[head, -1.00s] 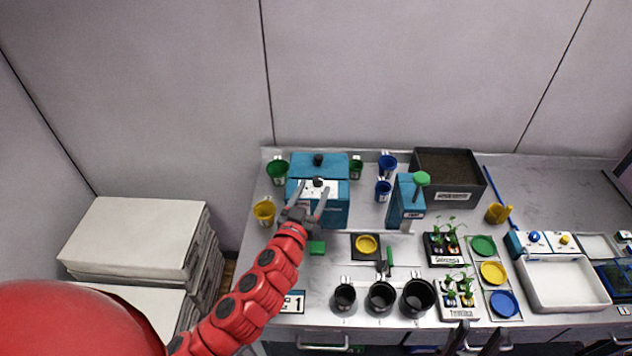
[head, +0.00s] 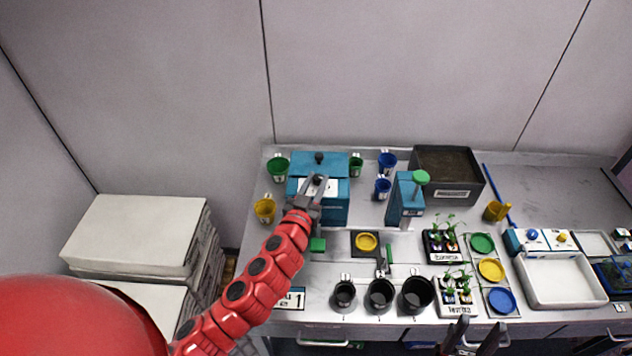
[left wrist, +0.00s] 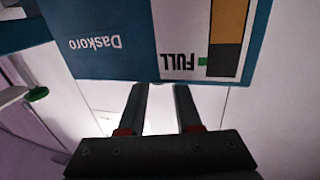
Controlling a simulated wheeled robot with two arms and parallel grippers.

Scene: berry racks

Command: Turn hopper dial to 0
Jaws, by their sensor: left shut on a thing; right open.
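The blue hopper (head: 335,205) stands at the back left of the bench, with a white sloped panel (head: 331,187) on its front. The black dial (head: 318,180) on this panel is mostly hidden between my left fingers. My left gripper (head: 316,182) is shut on the dial, one finger on each side. In the left wrist view, the hopper's blue face (left wrist: 110,40) shows upside-down "Daskoro" and "FULL" lettering; the fingertips and dial are hidden there. The dial's setting cannot be read. My right gripper (head: 481,336) is open and empty at the bench's front edge.
A black knob (head: 319,157) sits on the hopper's top. Green (head: 278,170) and yellow (head: 264,210) cups stand left of it, blue cups (head: 387,163) right. A blue stand with a green top (head: 421,177) is further right. Black pots (head: 379,297) stand in front.

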